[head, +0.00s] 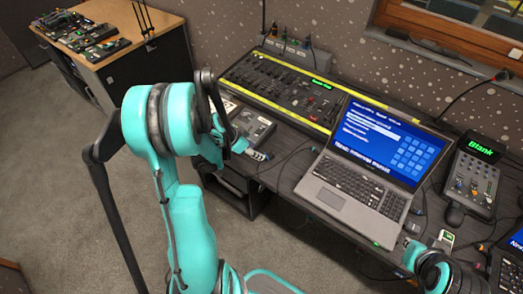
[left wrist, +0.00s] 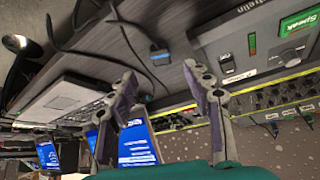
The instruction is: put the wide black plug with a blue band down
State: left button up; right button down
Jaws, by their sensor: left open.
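A black plug with a blue band (left wrist: 158,50) lies on the dark desk (left wrist: 176,75) in the left wrist view, with a black cable near it. My left gripper (left wrist: 164,78) is open, its two fingers spread on either side of the plug's line of sight. The plug shows beyond the fingertips, and no finger touches it in that view. In the head view my left gripper (head: 240,146) is over the desk's front edge, left of the laptop; the plug is too small to make out there. My right gripper cannot be seen; only part of my right arm shows at the lower right.
An open laptop (head: 356,152) stands right of my left gripper. A long fader console (head: 285,92) lies behind, and a smaller control box (head: 250,124) is close to the gripper. Loose cables cross the desk. A device reading "Blank" (head: 472,174) is at the right.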

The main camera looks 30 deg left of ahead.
pick_arm(q)
jog(key=s+d+r+n+t+y+p, duration=0.1)
jog(key=s+d+r+n+y, duration=0.2)
jog(key=s+d+r, duration=1.1)
jog(key=d+r+n, duration=0.2)
jog(key=d+r, duration=0.1)
jog(key=d, duration=0.1)
jog(key=shift+c, duration=0.3)
dwell(0.6)
